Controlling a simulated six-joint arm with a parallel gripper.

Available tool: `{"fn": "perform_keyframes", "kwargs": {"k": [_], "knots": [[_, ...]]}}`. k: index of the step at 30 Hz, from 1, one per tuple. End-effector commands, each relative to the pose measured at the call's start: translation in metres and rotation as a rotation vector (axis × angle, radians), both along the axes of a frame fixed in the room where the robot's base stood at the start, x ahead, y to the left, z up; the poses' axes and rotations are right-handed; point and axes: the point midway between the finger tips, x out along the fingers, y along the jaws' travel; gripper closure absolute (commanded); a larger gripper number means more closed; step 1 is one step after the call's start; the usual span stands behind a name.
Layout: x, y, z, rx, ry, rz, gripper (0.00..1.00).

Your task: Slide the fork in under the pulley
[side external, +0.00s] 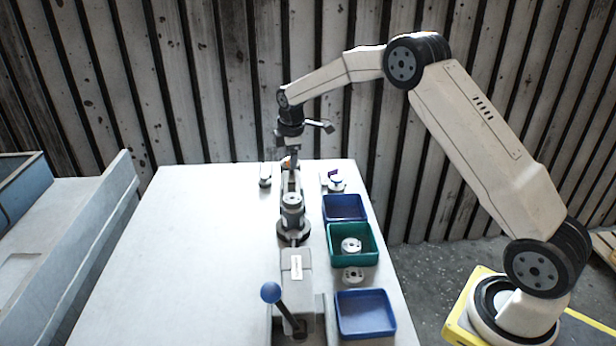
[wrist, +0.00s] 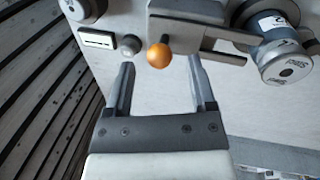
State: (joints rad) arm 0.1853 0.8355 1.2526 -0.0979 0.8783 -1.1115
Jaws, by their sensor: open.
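The fork (wrist: 185,27) is a grey slotted plate with an orange ball knob (wrist: 158,55), on the rail in the wrist view. Its prongs point right, towards the pulley. What I take as the pulley is an upright grey cylinder (wrist: 285,66) above a dark round flange, at the right edge; it also stands mid-table in the side view (side external: 292,206). I cannot tell whether the prong tips reach under it. My gripper (wrist: 160,68) is open and empty, its fingers to either side of the knob, which shows between and just beyond the tips. The side view hides the fork mostly.
Right of the pulley on the table stand a blue bin (side external: 345,208), a green bin (side external: 375,257) holding a round metal part, and a second blue bin (side external: 365,313). A blue-knobbed lever (side external: 271,292) rises at the front. The table's left half (side external: 180,240) is clear.

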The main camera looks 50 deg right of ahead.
Motion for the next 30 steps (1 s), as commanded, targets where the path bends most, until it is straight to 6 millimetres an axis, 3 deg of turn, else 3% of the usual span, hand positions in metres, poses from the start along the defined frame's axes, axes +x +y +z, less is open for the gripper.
{"fn": "perform_keyframes", "kwargs": {"k": [7,19,20,26,30], "knots": [[0.004,-0.003,-0.024,0.000,0.000,-0.001,0.28],[0.005,-0.003,-0.030,0.000,-0.001,0.000,0.28],[0.005,-0.003,-0.030,0.000,-0.001,0.000,0.35],[0.005,-0.003,-0.030,0.000,-0.001,0.000,0.98],[0.005,-0.003,-0.030,-0.001,-0.001,0.000,1.00]]}}
